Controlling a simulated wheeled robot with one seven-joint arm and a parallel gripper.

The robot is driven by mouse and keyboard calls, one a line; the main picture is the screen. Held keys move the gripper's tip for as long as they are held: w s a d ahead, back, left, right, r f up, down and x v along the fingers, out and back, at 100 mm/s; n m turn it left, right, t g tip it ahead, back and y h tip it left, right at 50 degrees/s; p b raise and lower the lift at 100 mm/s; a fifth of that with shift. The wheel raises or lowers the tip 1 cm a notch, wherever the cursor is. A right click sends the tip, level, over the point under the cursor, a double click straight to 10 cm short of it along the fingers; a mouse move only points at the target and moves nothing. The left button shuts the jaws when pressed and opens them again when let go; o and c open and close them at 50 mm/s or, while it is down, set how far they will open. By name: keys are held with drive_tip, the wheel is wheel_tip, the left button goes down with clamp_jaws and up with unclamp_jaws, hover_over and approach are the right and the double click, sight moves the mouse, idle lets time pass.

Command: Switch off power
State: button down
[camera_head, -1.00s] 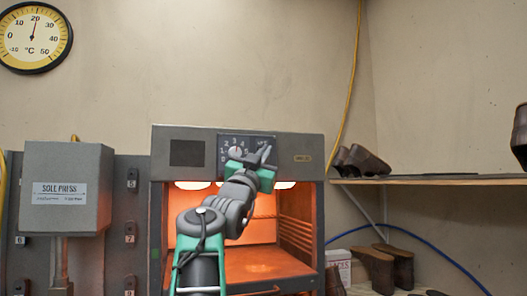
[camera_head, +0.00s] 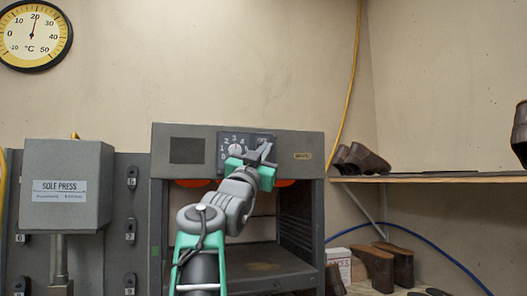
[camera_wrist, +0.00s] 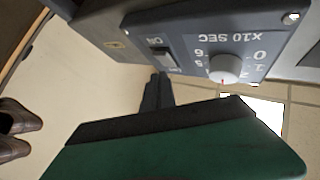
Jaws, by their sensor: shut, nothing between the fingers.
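The grey oven-like heater (camera_head: 310,160) stands in the middle of the head view, its inside dark, with two dull orange heating elements under its top. Its control panel has a white dial (camera_head: 236,148), seen also in the wrist view (camera_wrist: 225,68). Beside the dial in the wrist view is the power switch (camera_wrist: 160,57), with an ON label at one end. My gripper (camera_head: 265,152) is shut and empty in front of the panel. In the wrist view its fingertips (camera_wrist: 159,77) are close to the switch; I cannot tell whether they touch. My gripper largely hides the switch in the head view.
A grey sole press box (camera_head: 66,185) stands left of the heater. A wooden shelf (camera_head: 440,179) with dark shoes (camera_head: 362,160) is at the right. A yellow cable (camera_head: 352,80) hangs on the wall. Space in front of the panel is otherwise clear.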

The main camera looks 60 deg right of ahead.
drive_tip(key=shift+s+a, duration=0.25)
drive_tip(key=shift+s, duration=0.05)
drive_tip(key=s+a+b, duration=0.1)
drive_tip(key=b, duration=0.1)
drive_tip(key=s+a+b, duration=0.2)
drive_tip(key=shift+s+a+f, duration=0.25)
drive_tip(key=shift+f, duration=0.1)
